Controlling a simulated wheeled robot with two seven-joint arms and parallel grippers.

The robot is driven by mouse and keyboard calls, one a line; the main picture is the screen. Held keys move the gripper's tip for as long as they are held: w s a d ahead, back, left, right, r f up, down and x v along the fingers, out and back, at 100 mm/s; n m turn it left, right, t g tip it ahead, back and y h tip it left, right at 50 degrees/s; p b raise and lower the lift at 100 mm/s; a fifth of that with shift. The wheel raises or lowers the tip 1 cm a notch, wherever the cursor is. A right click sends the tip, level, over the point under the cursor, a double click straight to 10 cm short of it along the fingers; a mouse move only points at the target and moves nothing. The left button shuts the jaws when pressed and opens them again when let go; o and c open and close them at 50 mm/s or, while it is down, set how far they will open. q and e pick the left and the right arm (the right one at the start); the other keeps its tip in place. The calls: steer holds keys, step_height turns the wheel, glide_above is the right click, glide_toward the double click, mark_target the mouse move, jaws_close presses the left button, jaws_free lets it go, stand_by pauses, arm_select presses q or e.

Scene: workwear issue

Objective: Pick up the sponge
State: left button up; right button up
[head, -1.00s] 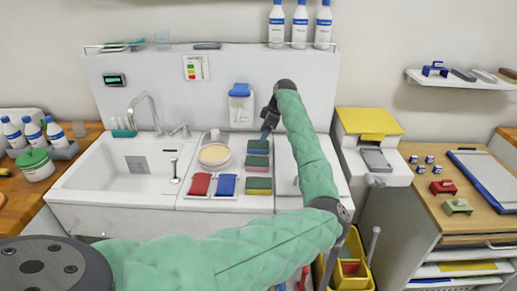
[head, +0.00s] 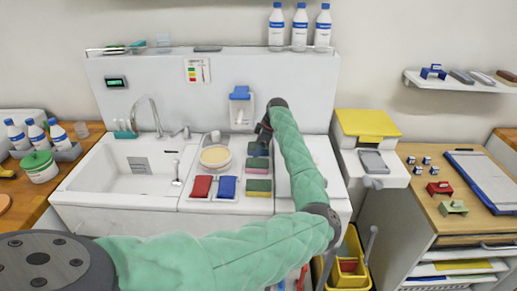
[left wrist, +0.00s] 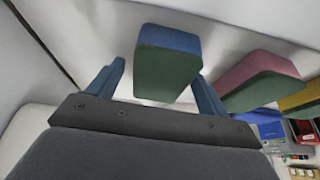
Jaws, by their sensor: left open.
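A sponge with a blue top and green underside (head: 257,149) lies at the back of a row of sponges on the counter right of the sink. In the left wrist view this blue-green sponge (left wrist: 167,60) shows between the two spread fingers. My left gripper (head: 263,138) is over this sponge, open and empty; its fingers (left wrist: 158,82) stand either side of the sponge, with gaps visible. A pink-green sponge (head: 257,165) and a yellow-green sponge (head: 259,187) lie nearer the front. My right gripper is not in view.
A red item (head: 200,186) and a blue item (head: 226,186) lie left of the sponges. A round dish (head: 215,157) is behind them. A white dispenser with a blue top (head: 241,108) is on the back panel. The sink basin (head: 130,170) is at left.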

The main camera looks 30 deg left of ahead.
arm_select(q)
steer(key=shift+f, duration=0.1)
stand_by(0.4)
steer(key=c, duration=1)
